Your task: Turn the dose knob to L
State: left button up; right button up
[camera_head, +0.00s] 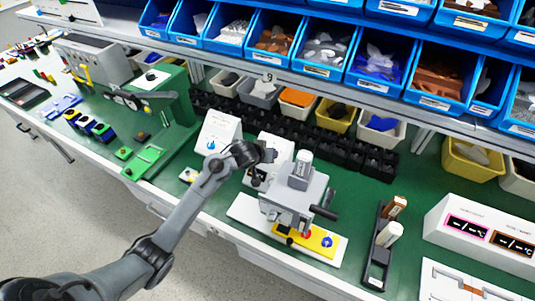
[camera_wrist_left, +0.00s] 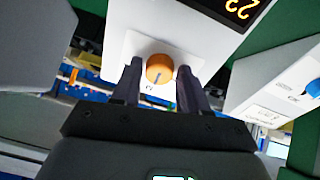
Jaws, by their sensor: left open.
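An orange round knob (camera_wrist_left: 159,68) sits on the white face of a box (camera_wrist_left: 190,30) in the left wrist view. My right gripper is not in view.
A white box (camera_head: 218,135) with a blue knob stands to the left. A grey press with a black handle (camera_head: 297,190) stands close on the right. Blue bins (camera_head: 323,52) line the shelf behind.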

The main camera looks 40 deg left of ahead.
pick_arm(q)
jog(key=c, duration=0.8)
jog(key=shift+o, duration=0.2)
jog(key=shift+r+m+p, duration=0.25)
jog(key=shift+m+p, duration=0.35)
jog(key=shift+p, duration=0.45)
jog(key=m+p, duration=0.4)
jog(key=p, duration=0.1)
jog(key=shift+r+h, duration=0.1)
jog(key=shift+h, duration=0.2)
jog(key=m+p, duration=0.2)
jog(key=m, duration=0.1)
jog(key=shift+m+p, duration=0.3)
jog(key=shift+p, duration=0.1)
jog(key=shift+f+m+g+p, duration=0.15)
jog(key=shift+m+p, duration=0.25)
jog(key=shift+m, duration=0.45)
jog(key=shift+f+m+g+p, duration=0.15)
jog(key=shift+m+p, duration=0.2)
jog(key=shift+m, duration=0.5)
jog(key=o, duration=0.8)
jog(key=shift+c, duration=0.2)
